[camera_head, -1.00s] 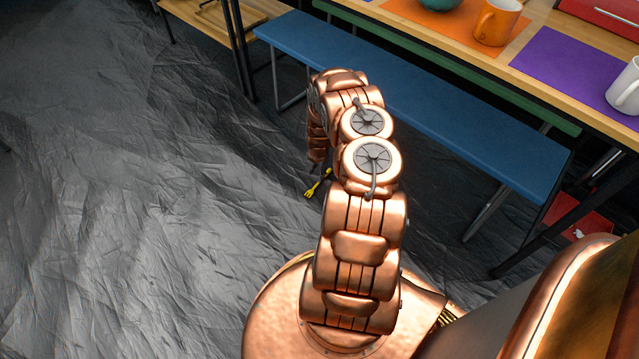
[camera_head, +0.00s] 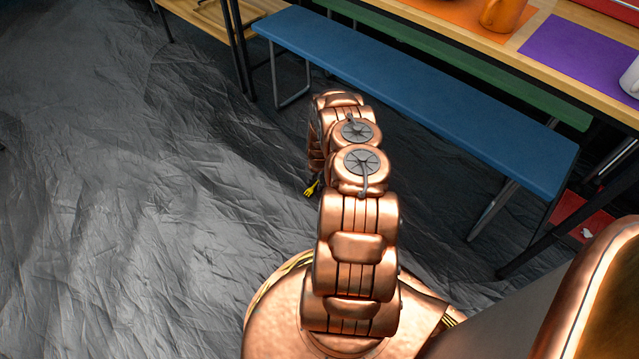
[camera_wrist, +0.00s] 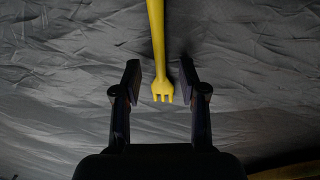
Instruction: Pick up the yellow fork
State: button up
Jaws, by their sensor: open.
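The yellow fork (camera_wrist: 158,50) lies on the dark crinkled floor sheet. In the wrist view its tines point toward my gripper and its handle runs out of the top edge. My gripper (camera_wrist: 160,82) is open, with one finger on each side of the fork's tined end and a gap to both. I cannot tell how far above the floor the fingers are. The rest of the fork and my gripper are hidden behind the arm there.
A long blue bench (camera_head: 420,95) stands behind and right of my arm. Beyond it is a wooden table with a purple mat (camera_head: 585,48) and an orange mug (camera_head: 503,14). A wooden shelf unit (camera_head: 215,15) is at the top left. The floor sheet (camera_head: 130,200) is clear on the left.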

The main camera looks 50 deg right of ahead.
jog(key=shift+f, duration=0.25)
grip_shut()
